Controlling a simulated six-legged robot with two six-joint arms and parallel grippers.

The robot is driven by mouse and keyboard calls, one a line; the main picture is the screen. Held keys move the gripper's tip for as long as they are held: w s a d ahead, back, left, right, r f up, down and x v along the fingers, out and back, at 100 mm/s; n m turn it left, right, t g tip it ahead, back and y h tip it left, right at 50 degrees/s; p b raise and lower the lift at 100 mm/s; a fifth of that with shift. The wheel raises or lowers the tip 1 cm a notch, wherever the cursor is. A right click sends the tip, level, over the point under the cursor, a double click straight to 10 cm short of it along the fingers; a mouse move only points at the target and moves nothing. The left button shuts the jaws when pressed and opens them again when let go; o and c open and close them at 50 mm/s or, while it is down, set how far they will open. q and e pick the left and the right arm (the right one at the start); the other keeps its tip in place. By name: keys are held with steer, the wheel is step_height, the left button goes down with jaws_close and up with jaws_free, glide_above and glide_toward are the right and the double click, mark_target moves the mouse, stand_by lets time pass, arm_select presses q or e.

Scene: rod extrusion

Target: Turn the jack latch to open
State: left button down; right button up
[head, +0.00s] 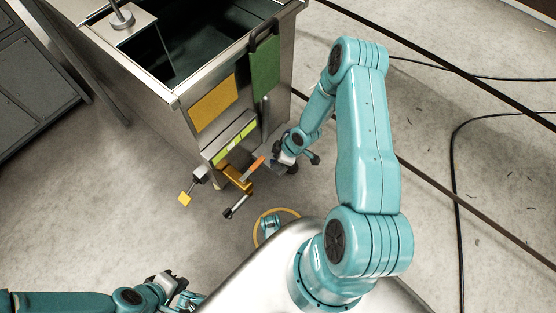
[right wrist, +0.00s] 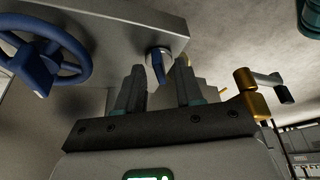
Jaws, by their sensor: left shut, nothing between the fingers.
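A blue latch-like part (right wrist: 158,64) on a round pale mount sits on the underside or side of a grey metal body in the right wrist view. I cannot tell for sure that it is the jack latch. My right gripper (right wrist: 160,84) is open, its two dark fingers apart, with the blue part just beyond and between the fingertips; contact cannot be told. In the head view my right gripper (head: 276,163) is at the machine's lower front corner, partly hidden by its own wrist. My left gripper (head: 184,297) is shut and empty at the bottom left, away from the machine.
The steel machine (head: 181,132) has an open top and yellow and green panels. A brass-coloured jack with a black-handled crank (right wrist: 265,88) is close right of my fingers; an orange part (head: 236,182) shows below the panels. A blue handwheel (right wrist: 72,45) is at left.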

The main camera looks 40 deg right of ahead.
jaws_close()
steer(key=shift+f+m+b, duration=0.25)
steer(key=shift+m+b, duration=0.35)
steer(key=shift+b, duration=0.75)
steer(key=shift+a+m+t+h+b, duration=0.1)
steer(key=shift+m+t+h+b, duration=0.25)
steer(key=shift+m+b, duration=0.4)
steer(key=shift+r+m+h, duration=0.25)
steer(key=shift+m+h, duration=0.1)
steer(key=shift+m, duration=0.5)
steer(key=shift+a+m+h, duration=0.1)
steer(key=shift+m+h, duration=0.2)
steer(key=shift+m, duration=0.3)
jaws_free()
